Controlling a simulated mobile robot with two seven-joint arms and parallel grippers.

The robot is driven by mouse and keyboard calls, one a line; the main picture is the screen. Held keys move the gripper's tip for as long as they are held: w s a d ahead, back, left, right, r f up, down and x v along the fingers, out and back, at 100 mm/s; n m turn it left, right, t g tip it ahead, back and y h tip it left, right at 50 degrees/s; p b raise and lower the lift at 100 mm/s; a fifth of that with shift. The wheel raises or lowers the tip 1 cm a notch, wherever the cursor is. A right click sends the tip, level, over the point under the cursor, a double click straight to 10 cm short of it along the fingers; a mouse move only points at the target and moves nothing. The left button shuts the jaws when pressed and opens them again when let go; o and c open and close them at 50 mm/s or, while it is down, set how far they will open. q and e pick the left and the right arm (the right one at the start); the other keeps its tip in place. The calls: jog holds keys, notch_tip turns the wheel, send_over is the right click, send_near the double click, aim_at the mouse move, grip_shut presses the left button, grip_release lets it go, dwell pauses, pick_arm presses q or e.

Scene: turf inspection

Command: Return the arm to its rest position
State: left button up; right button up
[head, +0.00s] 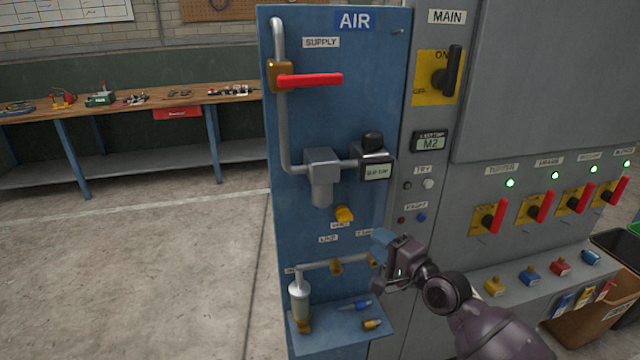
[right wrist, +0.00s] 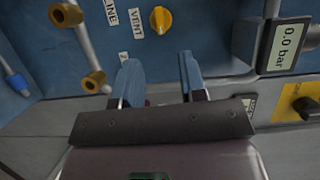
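My right gripper (head: 383,239) is in front of the lower right part of the blue AIR panel (head: 240,20). Its two blue fingers are apart with nothing between them, as the right wrist view (right wrist: 160,75) shows. The right arm comes in from the lower right of the head view. The yellow vent knob (right wrist: 161,19) is beyond the fingertips in the wrist view; the knob also shows in the head view (head: 344,214). My left gripper is not in view.
The red supply handle (head: 310,80) lies horizontal. A pressure display (right wrist: 284,45) reads 0.0 bar. The grey cabinet (head: 550,80) carries several red switches under green lights. A bin (head: 590,325) stands at lower right. A workbench (head: 130,100) stands at left; the floor before it is clear.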

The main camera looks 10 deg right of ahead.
jog(key=s+d+f+n+g+h, duration=0.1)
jog(key=s+f+n+g+h, duration=0.1)
jog(key=s+f+n, duration=0.5)
jog(key=s+d+f+n+g+h, duration=0.1)
jog(key=s+f+n+h, duration=0.4)
jog(key=s+f, duration=1)
jog(key=s+n+g, duration=0.1)
jog(key=s+n, duration=0.1)
jog(key=s, duration=0.3)
jog(key=shift+d+f+g+h, duration=0.2)
jog(key=shift+d+g+h, duration=0.1)
jog(key=shift+d, duration=0.1)
jog(key=shift+o, duration=0.6)
